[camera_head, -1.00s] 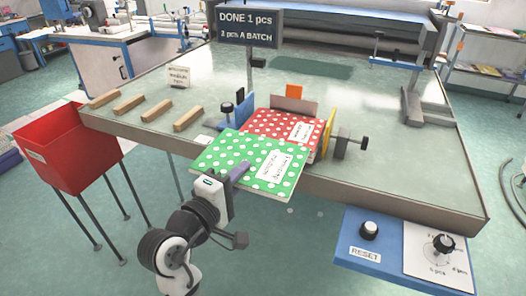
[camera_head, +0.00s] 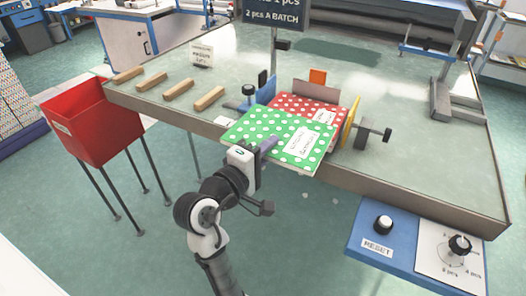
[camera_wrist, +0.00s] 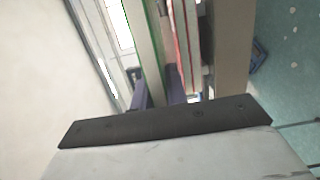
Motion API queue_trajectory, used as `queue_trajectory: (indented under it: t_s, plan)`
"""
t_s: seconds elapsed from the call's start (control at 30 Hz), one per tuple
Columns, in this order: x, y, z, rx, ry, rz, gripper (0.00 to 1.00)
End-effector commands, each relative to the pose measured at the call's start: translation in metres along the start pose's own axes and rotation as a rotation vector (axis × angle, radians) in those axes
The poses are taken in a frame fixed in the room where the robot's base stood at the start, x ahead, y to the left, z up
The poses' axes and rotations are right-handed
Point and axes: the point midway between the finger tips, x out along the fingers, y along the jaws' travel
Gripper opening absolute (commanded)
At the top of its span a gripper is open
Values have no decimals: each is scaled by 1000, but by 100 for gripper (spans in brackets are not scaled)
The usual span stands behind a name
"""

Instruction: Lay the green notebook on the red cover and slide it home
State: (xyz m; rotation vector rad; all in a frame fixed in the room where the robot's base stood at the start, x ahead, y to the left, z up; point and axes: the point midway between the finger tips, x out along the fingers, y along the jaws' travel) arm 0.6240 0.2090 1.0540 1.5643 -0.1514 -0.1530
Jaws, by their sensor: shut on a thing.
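The green notebook (camera_head: 268,132), white-dotted with a white label, is in my gripper (camera_head: 268,146) by its near edge. It overlaps the near part of the red dotted cover (camera_head: 300,106), which lies in the fixture at the table's front edge. In the wrist view the green notebook (camera_wrist: 146,45) is edge-on between my fingers, beside the red cover's edge (camera_wrist: 186,45). Whether the two touch I cannot tell. The far part of the red cover shows beyond the green notebook.
A blue stop with a black knob (camera_head: 249,92) stands left of the covers, a yellow plate (camera_head: 350,118) with a screw clamp (camera_head: 372,134) right. A grey back stop (camera_head: 316,90) is behind. Wooden bars (camera_head: 178,89), a red bin (camera_head: 92,122) and a RESET panel (camera_head: 372,240) are around.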

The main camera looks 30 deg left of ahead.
Motion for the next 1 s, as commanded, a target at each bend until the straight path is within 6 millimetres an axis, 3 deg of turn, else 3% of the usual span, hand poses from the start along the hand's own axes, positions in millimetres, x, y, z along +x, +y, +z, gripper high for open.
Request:
queue_trajectory:
  t_s: [0.7,1.0]
  plan:
    - [83,-5,-13,1,-1,3,0]
    - [89,-19,-14,2,1,3,0]
